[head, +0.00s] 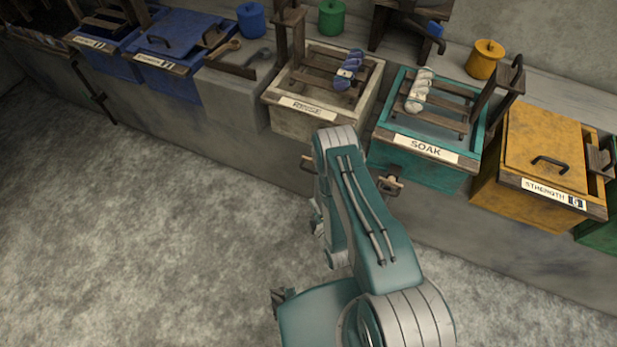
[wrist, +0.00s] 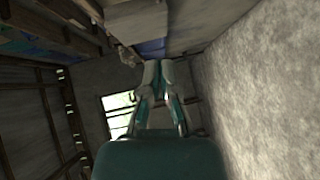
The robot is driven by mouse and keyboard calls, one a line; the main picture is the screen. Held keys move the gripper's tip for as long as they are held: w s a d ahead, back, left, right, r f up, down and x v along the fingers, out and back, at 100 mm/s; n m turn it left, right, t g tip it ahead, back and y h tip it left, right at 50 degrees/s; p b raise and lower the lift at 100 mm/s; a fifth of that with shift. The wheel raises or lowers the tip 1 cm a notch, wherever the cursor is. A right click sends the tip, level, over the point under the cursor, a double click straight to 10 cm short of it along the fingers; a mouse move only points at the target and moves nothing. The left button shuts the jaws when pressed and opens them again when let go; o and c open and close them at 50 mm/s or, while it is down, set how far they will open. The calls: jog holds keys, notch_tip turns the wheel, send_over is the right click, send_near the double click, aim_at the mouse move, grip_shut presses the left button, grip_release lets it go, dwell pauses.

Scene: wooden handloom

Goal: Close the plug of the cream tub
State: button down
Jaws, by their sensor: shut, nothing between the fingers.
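The cream tub (head: 319,112), labelled RINSE, stands in the row at upper middle in the head view. A blue-and-white yarn skein (head: 348,70) lies on its wooden slats. A small brown wooden piece, which looks like the plug (head: 307,163), shows low at its front, partly hidden by my arm. I cannot tell whether it is open or closed. My gripper (wrist: 165,68) is shut and empty in the wrist view, its fingers together. In the head view my arm hides most of it, so its distance from the plug is unclear.
A teal tub (head: 420,165) labelled SOAK, with a similar wooden fitting (head: 390,186), stands to the right. A lidded yellow tub (head: 541,150) is beyond it. Blue tubs (head: 170,65) stand at left. The grey floor (head: 130,240) in front is clear.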

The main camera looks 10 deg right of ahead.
aim_at(308, 161)
jog(key=d+x, duration=0.2)
jog(key=x, duration=0.9)
jog(key=shift+w+d+f, duration=0.2)
jog(key=shift+w+d, duration=0.2)
jog(key=shift+w, duration=0.1)
jog(key=w+d, duration=0.2)
jog(key=shift+w, duration=0.45)
jog(key=shift+r, duration=0.1)
